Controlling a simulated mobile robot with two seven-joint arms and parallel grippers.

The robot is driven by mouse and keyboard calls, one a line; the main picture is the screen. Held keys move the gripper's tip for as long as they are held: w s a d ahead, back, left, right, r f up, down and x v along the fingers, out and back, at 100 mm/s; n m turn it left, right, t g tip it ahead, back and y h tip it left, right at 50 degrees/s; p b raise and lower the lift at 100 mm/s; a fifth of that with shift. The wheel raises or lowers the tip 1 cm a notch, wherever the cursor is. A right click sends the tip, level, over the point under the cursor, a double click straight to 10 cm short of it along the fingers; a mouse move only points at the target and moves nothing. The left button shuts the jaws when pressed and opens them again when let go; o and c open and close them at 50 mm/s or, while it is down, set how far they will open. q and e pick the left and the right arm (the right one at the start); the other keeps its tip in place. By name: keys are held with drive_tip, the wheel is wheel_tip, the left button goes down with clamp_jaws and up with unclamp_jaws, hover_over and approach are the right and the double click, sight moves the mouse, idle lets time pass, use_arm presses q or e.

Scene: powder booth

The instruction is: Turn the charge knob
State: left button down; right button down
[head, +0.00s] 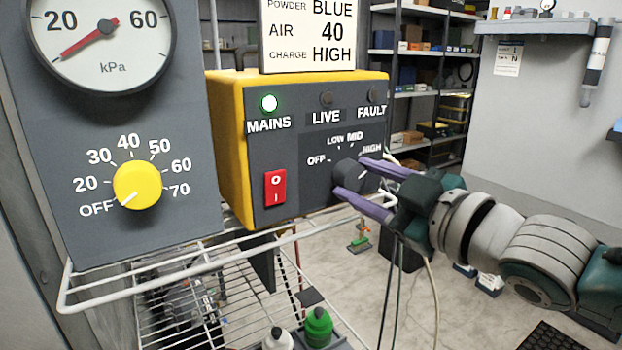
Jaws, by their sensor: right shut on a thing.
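The charge knob (346,173) is a dark round knob on the front of the yellow-sided control box (228,135). Its scale reads OFF, LOW, MID and HIGH. My right gripper (351,178) comes in from the right with its two purple fingers on either side of the knob, shut on it. A light mark shows on the knob's right side, near the upper finger; its exact setting is hard to tell. A card (308,35) above the box reads POWDER BLUE, AIR 40, CHARGE HIGH. My left gripper is not in view.
The MAINS lamp (269,103) glows green; LIVE and FAULT are dark. A red rocker switch (275,187) is left of the knob. A yellow knob (138,186) at OFF and a gauge (100,38) are farther left. A wire rack (190,290) lies below.

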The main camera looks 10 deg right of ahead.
drive_tip(key=shift+m, duration=0.5)
drive_tip(key=shift+c, duration=1.5)
unclamp_jaws()
drive_tip(key=b+v, duration=0.2)
drive_tip(key=v, duration=0.8)
